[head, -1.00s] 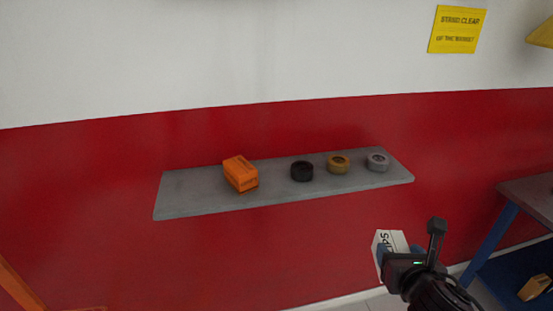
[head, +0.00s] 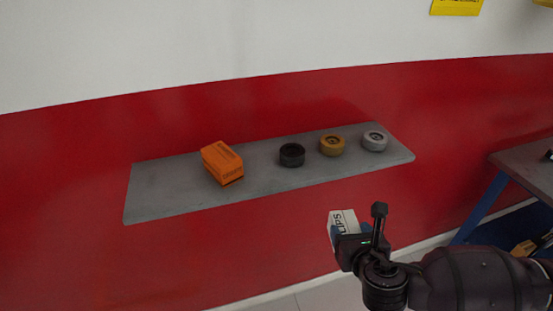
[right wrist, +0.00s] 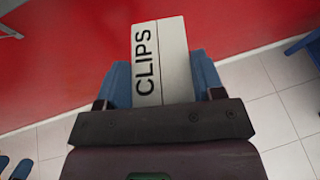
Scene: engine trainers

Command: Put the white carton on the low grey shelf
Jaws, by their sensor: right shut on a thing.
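The white carton (head: 343,221), marked CLIPS, is held in my right gripper (head: 351,231), below and in front of the grey shelf. In the right wrist view the carton (right wrist: 160,60) stands between the two blue fingers of the gripper (right wrist: 161,82), which is shut on it. The low grey shelf (head: 170,199) is on the red wall; the carton is apart from it. My left gripper is not in view.
On the shelf stand an orange box (head: 222,163), a black roll (head: 292,155), a tan roll (head: 332,145) and a grey roll (head: 374,140). The shelf's left end and front strip are bare. A table (head: 526,165) with blue legs stands at the right.

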